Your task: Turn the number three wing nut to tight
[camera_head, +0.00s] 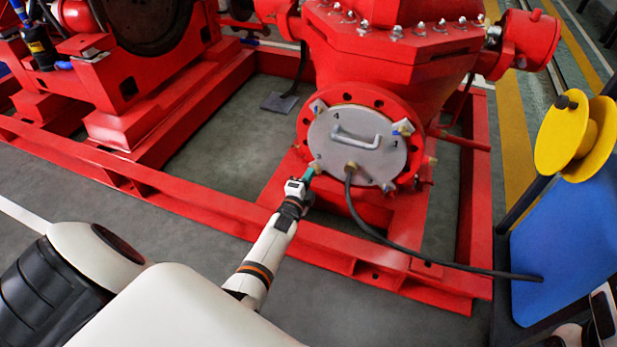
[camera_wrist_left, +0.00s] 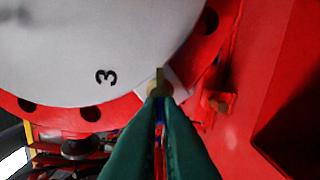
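The round pale cover plate (camera_head: 345,138) with a handle is on the red pump's flange in the head view. The number 3 on the plate (camera_wrist_left: 80,40) shows in the left wrist view. Beside it, the number three wing nut (camera_wrist_left: 160,76) is brass, its wing seen edge-on and upright in the picture. My left gripper (camera_wrist_left: 160,98) has green fingers with a narrow gap, their tips shut on this wing. In the head view the left gripper (camera_head: 311,172) reaches the plate's lower left edge. The fingertips hide the nut's lower part. My right gripper is not seen.
A black cable (camera_head: 362,219) runs from the plate's lower middle to a blue panel (camera_head: 570,245) at the right. A red base rail (camera_head: 345,247) crosses in front of the pump. Other clamps (camera_head: 404,129) sit around the plate's rim.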

